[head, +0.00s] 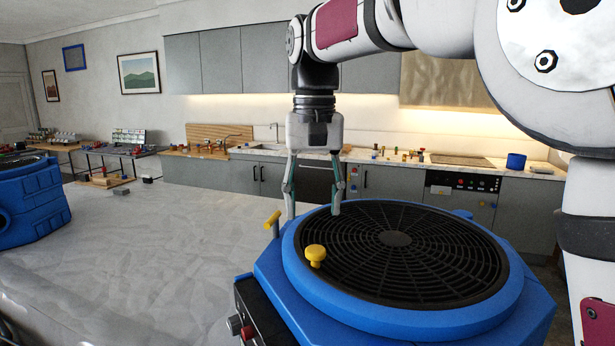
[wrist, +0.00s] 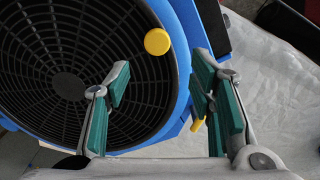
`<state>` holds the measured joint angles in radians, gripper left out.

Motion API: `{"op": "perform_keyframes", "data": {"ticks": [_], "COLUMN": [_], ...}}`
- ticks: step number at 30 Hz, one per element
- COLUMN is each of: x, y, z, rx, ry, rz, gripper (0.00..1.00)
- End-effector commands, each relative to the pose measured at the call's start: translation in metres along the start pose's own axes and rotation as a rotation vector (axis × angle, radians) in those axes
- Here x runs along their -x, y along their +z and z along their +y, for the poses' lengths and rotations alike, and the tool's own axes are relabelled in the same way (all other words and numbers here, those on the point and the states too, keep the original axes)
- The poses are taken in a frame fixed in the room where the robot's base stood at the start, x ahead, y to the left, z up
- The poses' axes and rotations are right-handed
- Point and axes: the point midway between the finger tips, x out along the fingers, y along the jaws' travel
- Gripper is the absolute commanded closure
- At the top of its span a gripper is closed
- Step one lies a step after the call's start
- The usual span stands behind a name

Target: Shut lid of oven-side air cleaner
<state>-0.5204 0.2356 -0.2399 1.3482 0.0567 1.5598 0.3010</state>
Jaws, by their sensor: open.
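The oven-side air cleaner (head: 285,285) is a blue machine at the front right of the head view. Its round lid, a black grille (head: 400,270) in a blue rim, lies roughly flat on top; I cannot tell whether it is fully seated. A yellow knob (head: 315,254) stands on the lid's near left part, and a yellow lever (head: 272,219) sticks up at the left side. My gripper (head: 312,212) points down, open and empty, near the lid's far left rim. In the wrist view, the yellow knob (wrist: 157,41) shows between and beyond the open fingers (wrist: 160,72).
Another blue machine (head: 30,200) stands at the left edge. A counter with grey cabinets (head: 230,176), an oven (head: 462,190) and a blue pot (head: 516,161) runs along the back.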

Motion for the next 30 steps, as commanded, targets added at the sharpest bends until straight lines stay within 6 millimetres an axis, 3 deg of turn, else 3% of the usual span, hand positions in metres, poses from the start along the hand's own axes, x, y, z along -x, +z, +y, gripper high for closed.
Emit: {"op": "perform_keyframes", "data": {"ticks": [3, 9, 22, 26, 30], "x": [0.021, 0.040, 0.044, 0.046, 0.045], "y": [-0.001, -0.001, 0.000, 0.009, 0.034], "z": [-0.001, -0.001, 0.001, 0.016, 0.050], "rx": [0.000, 0.000, 0.000, -0.007, -0.013], "ry": [-0.001, 0.000, -0.002, -0.018, -0.054], "rz": [0.003, 0.001, 0.002, 0.021, 0.076], "gripper": [0.51, 0.51, 0.51, 0.51, 0.51]}}
